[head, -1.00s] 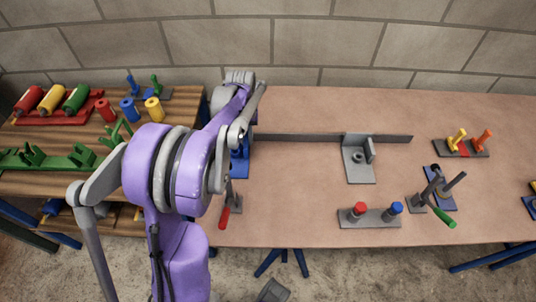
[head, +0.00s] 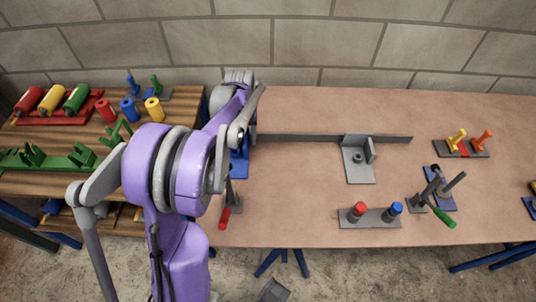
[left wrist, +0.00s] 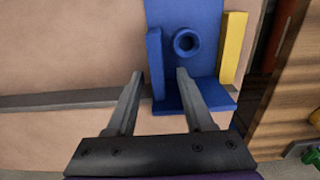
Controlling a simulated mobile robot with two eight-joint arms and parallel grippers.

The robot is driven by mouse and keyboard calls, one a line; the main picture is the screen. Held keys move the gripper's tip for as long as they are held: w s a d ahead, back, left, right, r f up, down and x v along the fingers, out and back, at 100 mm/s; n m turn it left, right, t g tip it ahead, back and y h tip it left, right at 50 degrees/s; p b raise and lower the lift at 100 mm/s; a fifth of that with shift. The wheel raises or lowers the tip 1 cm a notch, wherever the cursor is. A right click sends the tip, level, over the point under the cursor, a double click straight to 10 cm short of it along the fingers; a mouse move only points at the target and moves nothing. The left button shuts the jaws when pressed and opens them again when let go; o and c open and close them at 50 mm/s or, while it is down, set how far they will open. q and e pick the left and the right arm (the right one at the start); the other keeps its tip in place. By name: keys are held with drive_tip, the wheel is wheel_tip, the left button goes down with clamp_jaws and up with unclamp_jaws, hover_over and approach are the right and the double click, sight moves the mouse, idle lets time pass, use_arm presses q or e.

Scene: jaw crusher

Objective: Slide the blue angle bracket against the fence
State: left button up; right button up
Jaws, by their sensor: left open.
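The blue angle bracket (left wrist: 207,15) shows in the left wrist view, with a round boss on its plate and an upright wall. My left gripper (left wrist: 160,72) is open, with one finger on each side of that wall; I cannot tell whether they touch it. In the head view the bracket (head: 240,163) is partly hidden by my left arm. The long grey fence (head: 310,138) runs right from near it, and its bar also shows in the left wrist view (left wrist: 60,101). Any gap between bracket and fence is unclear. My right gripper is out of view.
A yellow strip (left wrist: 233,47) stands beside the bracket. A grey angle bracket (head: 360,167) sits at the fence. A red-handled clamp (head: 225,216) stands in front of the blue bracket. A grey block with red and blue knobs (head: 370,219) is at the front edge.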

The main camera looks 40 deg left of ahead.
use_arm(q)
drive_tip(key=shift+r+p, duration=2.7)
drive_tip(key=shift+r, duration=1.3)
drive_tip(key=shift+d, duration=0.15)
drive_tip(key=s+d+r+m+t+p, duration=0.1)
drive_tip(key=s+d+r+m, duration=0.15)
drive_tip(key=d, duration=0.45)
drive_tip(key=s+d+r+m+t+p, duration=0.1)
drive_tip(key=d+r, duration=0.2)
drive_tip(key=d, duration=0.5)
drive_tip(key=s+d+m+t+p, duration=0.2)
drive_tip(key=s+d+m+t, duration=0.1)
drive_tip(key=s+d, duration=0.6)
drive_tip(key=d+m, duration=0.1)
drive_tip(key=d, duration=0.2)
drive_tip(key=shift+f, duration=0.4)
drive_tip(key=shift+a+m, duration=0.15)
drive_tip(key=shift+m, duration=0.1)
